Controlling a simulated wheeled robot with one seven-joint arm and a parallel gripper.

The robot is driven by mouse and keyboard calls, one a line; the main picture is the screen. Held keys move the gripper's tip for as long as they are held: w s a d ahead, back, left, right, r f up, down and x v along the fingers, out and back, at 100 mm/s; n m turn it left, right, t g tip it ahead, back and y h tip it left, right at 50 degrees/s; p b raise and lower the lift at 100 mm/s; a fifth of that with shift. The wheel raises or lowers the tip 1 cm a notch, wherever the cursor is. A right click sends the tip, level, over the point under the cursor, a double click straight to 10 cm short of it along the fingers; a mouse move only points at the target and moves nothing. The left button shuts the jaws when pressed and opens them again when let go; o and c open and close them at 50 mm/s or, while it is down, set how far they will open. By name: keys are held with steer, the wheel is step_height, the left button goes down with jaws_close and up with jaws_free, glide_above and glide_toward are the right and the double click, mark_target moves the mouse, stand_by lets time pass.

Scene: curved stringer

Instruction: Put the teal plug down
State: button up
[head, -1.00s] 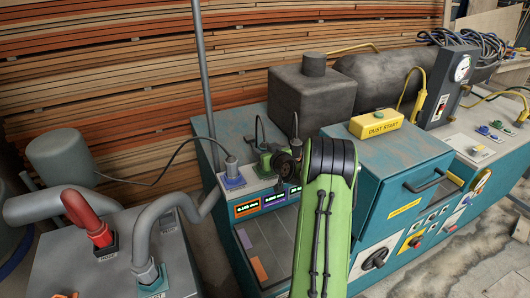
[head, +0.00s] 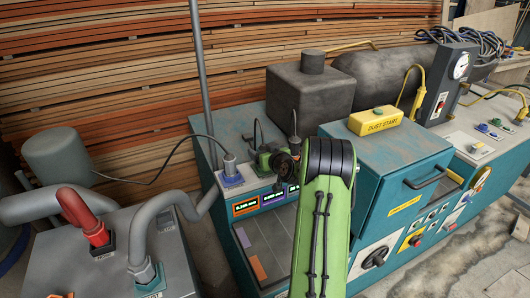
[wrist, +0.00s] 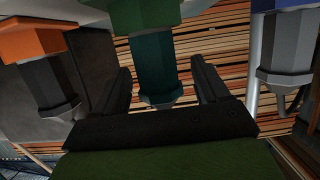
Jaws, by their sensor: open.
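My gripper (wrist: 160,68) is open, one dark finger on each side of the plug, with a visible gap on both sides. In the head view my gripper (head: 268,158) is small, above the back of the console; I cannot pick out the teal plug there. An orange-based plug (wrist: 38,75) stands to the left and a blue-based plug (wrist: 287,60) to the right in the wrist view.
In the head view a grey plug (head: 231,168) with a black cable sits on a blue base left of my gripper. Lit displays (head: 245,208) line the console front. A teal cabinet (head: 385,165) stands close to the right of my arm, a dark box (head: 310,90) behind.

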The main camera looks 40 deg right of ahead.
steer(key=shift+r+p, duration=0.35)
steer(key=v, duration=1.2)
steer(key=s+a+r+n+g+y, duration=0.2)
steer(key=a+r, duration=0.1)
steer(key=a, duration=1)
steer(key=s+a+r+n+g+y, duration=0.2)
steer(key=a+r+n+g+y, duration=0.1)
steer(key=a, duration=1)
steer(key=s+a+m+g, duration=0.1)
steer(key=s+a, duration=0.2)
steer(key=s, duration=0.6)
steer(key=s+a+g+h, duration=0.1)
steer(key=s+a+g, duration=0.1)
steer(key=s, duration=0.7)
steer(key=shift+s+a+m+b, duration=0.25)
steer(key=shift+a+m+b, duration=0.2)
steer(key=shift+a, duration=0.2)
steer(key=shift+f, duration=0.1)
